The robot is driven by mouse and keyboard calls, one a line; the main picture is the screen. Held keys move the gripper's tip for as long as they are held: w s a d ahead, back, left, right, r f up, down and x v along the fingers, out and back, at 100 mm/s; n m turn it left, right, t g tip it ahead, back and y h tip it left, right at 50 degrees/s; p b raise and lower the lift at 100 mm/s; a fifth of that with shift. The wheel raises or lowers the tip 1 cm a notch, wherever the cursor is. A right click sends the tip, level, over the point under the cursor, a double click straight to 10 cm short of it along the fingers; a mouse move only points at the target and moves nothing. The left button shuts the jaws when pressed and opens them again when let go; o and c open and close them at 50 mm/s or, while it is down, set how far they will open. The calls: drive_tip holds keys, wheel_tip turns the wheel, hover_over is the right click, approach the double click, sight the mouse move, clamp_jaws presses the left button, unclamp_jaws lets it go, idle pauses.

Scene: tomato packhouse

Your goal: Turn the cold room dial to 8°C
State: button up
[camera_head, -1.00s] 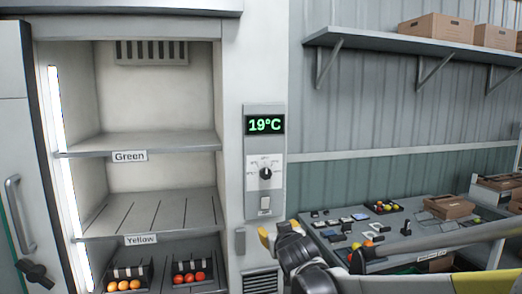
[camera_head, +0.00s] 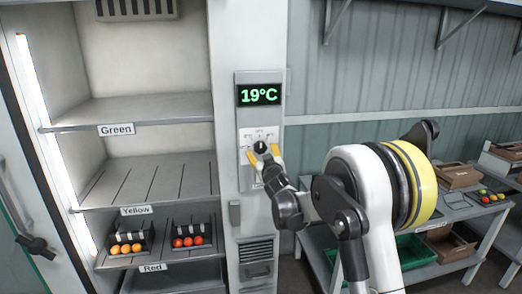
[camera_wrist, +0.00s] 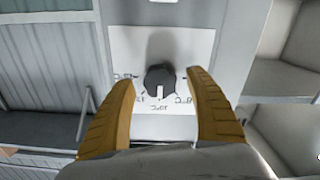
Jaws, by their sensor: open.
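The black cold room dial (camera_head: 260,147) sits on a white scale plate on the grey control panel (camera_head: 245,121). The green display (camera_head: 258,95) above it reads 19°C. My gripper (camera_head: 263,152) is open in front of the dial, with one yellow finger on each side of it. In the wrist view the dial (camera_wrist: 160,81) shows between the two fingertips of my gripper (camera_wrist: 158,86), with gaps on both sides. The wrist view shows the scale upside down, and its marks are too small to read surely. The switch below the dial is mostly hidden behind my gripper.
The open cold room stands left, with shelves labelled Green (camera_head: 116,130), Yellow (camera_head: 136,210) and Red (camera_head: 152,267). Small crates hold orange tomatoes (camera_head: 126,249) and red tomatoes (camera_head: 188,241). A worktable (camera_head: 455,213) with boxes stands at the right, with a green crate (camera_head: 410,251) below.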

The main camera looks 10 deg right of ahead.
drive_tip(key=shift+w, duration=1.05)
drive_tip(key=shift+c, duration=0.6)
drive_tip(key=c, duration=1.1)
drive_tip(key=shift+n, duration=0.3)
drive_tip(key=n+b, duration=0.2)
drive_tip(key=n, duration=0.1)
drive_tip(key=shift+d+n, duration=0.1)
drive_tip(key=shift+n, duration=0.2)
drive_tip(key=n+b, duration=0.1)
drive_tip(key=n, duration=0.3)
drive_tip(key=shift+r, duration=0.15)
drive_tip(key=shift+n, duration=0.4)
